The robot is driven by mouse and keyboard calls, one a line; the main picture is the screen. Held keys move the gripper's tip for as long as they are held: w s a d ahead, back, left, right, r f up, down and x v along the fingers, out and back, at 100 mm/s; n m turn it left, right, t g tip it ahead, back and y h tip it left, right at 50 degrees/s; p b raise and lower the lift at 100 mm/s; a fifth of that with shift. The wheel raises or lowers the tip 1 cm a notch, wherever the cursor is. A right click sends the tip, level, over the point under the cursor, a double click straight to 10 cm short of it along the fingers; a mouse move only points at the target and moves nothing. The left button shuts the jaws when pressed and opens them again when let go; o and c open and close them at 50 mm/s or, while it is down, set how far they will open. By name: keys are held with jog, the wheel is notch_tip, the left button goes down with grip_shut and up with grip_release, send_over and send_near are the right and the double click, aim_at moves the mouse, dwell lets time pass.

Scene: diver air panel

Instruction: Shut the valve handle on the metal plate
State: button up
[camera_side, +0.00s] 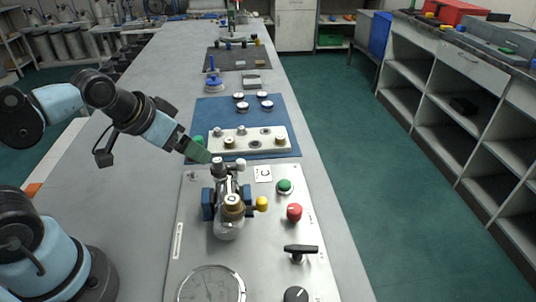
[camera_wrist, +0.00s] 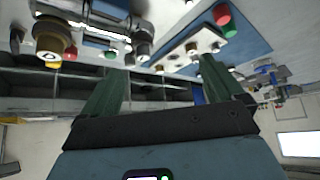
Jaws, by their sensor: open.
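The metal plate (camera_side: 272,215) lies on the bench at the lower middle of the side view. A black T-shaped valve handle (camera_side: 300,250) stands on its right part, its bar running left to right. My gripper (camera_side: 208,158) is over the plate's far left corner, away from the handle, near the top of a metal and brass fitting (camera_side: 231,207). In the wrist view my gripper (camera_wrist: 162,78) has its two green fingers wide apart with nothing between them. I cannot make out the black handle in the wrist view; the fitting's brass part (camera_wrist: 50,40) shows at upper left.
A red knob (camera_side: 294,212), a green button (camera_side: 285,186), a black knob (camera_side: 295,294) and a round gauge (camera_side: 212,286) are on the plate. Beyond it, a white strip with fittings (camera_side: 256,147) lies on a blue mat (camera_side: 212,110).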

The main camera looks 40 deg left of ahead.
jog(key=w+d+r+n+g+h, duration=0.1)
jog(key=w+d+r+n+g, duration=0.1)
jog(key=d, duration=0.4)
jog(key=n+g+y, duration=0.1)
jog(key=n+g, duration=0.4)
send_near(301, 247)
notch_tip(301, 247, down, 8)
jog(key=shift+w, duration=0.1)
jog(key=shift+c, duration=0.4)
jog(key=c, duration=1)
